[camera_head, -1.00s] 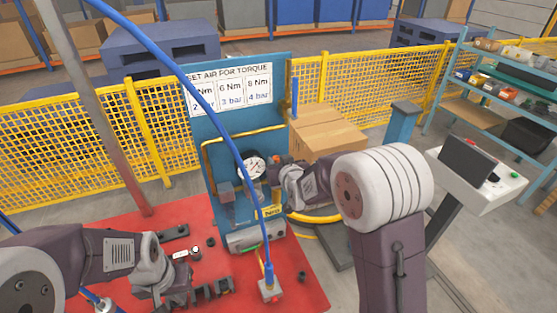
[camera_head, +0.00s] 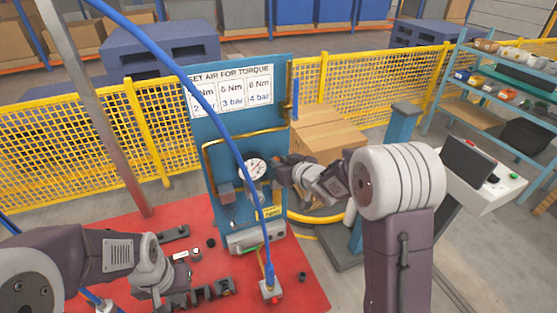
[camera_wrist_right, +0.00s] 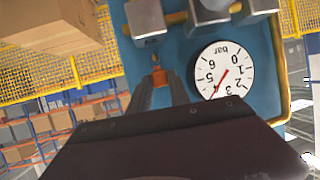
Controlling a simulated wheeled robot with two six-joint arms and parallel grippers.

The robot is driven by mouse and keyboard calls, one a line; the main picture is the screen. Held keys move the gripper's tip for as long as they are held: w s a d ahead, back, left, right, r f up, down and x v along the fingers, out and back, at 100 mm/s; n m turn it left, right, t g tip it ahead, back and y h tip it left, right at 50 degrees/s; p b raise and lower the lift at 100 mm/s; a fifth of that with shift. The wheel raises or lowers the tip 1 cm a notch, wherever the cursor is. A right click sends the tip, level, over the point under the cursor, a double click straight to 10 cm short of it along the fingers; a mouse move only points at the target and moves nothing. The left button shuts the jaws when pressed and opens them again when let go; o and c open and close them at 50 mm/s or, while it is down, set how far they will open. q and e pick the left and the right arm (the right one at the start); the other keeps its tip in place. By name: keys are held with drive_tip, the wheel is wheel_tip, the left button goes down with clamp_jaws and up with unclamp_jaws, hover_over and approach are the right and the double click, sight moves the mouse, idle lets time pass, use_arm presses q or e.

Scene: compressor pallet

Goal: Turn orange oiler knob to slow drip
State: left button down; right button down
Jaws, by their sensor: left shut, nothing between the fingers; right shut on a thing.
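The orange oiler knob (camera_wrist_right: 159,77) is at the fingertips of my right gripper (camera_wrist_right: 159,84) in the right wrist view, below a grey metal block (camera_wrist_right: 147,22). The fingers sit on either side of it, shut on it. In the head view my right gripper (camera_head: 282,173) reaches the right edge of the blue panel (camera_head: 207,150) from the right, and the knob is hidden there. My left gripper (camera_head: 180,298) is shut and empty, low over the red table at the left.
A round pressure gauge (camera_head: 253,168) is left of my right gripper; it shows inverted in the wrist view (camera_wrist_right: 224,70), needle near 4. A blue hose (camera_head: 226,118) crosses before the panel. Small dark parts (camera_head: 222,287) stand on the red table (camera_head: 303,290). Cardboard boxes (camera_head: 325,135) are behind.

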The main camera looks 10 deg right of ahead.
drive_tip(key=shift+r, duration=0.15)
drive_tip(key=c, duration=1.5)
unclamp_jaws()
drive_tip(key=shift+s+d, duration=0.1)
